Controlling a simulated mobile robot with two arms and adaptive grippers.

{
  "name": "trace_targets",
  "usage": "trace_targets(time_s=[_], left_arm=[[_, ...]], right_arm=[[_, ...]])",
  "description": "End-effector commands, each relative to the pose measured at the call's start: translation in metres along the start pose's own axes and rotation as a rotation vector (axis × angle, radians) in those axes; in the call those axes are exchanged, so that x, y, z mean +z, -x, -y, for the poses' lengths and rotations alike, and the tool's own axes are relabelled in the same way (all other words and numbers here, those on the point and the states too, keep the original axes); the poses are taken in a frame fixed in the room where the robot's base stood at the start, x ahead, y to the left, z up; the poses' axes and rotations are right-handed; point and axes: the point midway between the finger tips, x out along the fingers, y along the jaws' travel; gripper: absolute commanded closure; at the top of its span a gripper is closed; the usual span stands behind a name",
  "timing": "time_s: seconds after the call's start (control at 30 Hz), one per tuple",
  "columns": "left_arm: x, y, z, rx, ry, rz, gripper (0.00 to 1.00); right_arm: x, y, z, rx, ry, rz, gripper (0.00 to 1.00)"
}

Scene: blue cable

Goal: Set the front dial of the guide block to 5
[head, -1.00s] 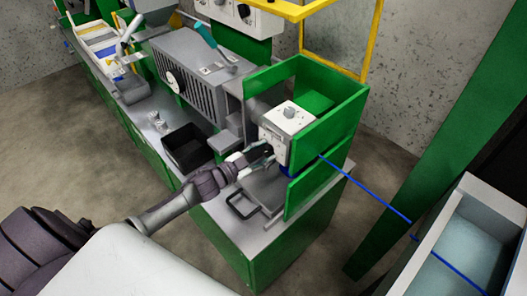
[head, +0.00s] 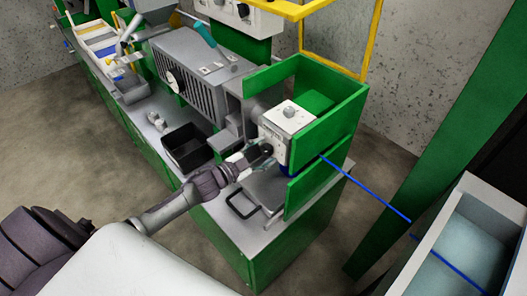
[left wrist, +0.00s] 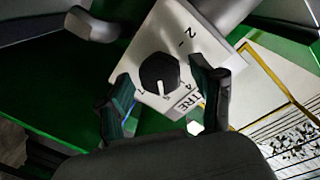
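The white guide block (head: 291,121) sits inside green panels on the grey bench. Its front dial (left wrist: 159,72) is a black knob with a white pointer line, on a white face with printed numbers. The pointer is directed down toward the numeral at the lower middle, which looks like 5, between 7 on the left and 4 on the right. The dial also shows dark in the head view (head: 267,150). My left gripper (head: 260,154) is in front of the dial. In the left wrist view its fingers (left wrist: 162,76) are spread on either side of the dial, with gaps visible.
A blue cable (head: 365,188) runs from the block to the lower right, toward a pale bin (head: 459,213). A black tray (head: 186,147) and a grey slotted machine (head: 196,75) stand to the left.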

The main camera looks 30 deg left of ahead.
Motion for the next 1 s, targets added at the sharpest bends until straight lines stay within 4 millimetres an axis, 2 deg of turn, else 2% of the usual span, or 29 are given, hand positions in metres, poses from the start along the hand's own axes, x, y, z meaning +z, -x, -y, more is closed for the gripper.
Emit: trace_targets(time_s=[0.23, 0.37, 0.8, 1.0], left_arm=[[0.000, 0.001, 0.001, -0.001, 0.000, 0.000, 0.33], [0.001, 0.012, 0.000, 0.001, 0.000, 0.003, 0.33], [0.001, 0.099, -0.001, 0.001, 0.000, 0.003, 0.33], [0.000, 0.118, 0.000, 0.000, 0.001, 0.001, 0.33]], right_arm=[[0.001, 0.000, -0.005, 0.005, 0.002, 0.002, 0.62], [0.001, 0.000, -0.004, 0.004, 0.002, 0.001, 0.62], [0.000, 0.000, -0.002, 0.002, 0.000, 0.000, 0.62], [0.000, 0.000, -0.002, 0.002, 0.000, 0.000, 0.62]])
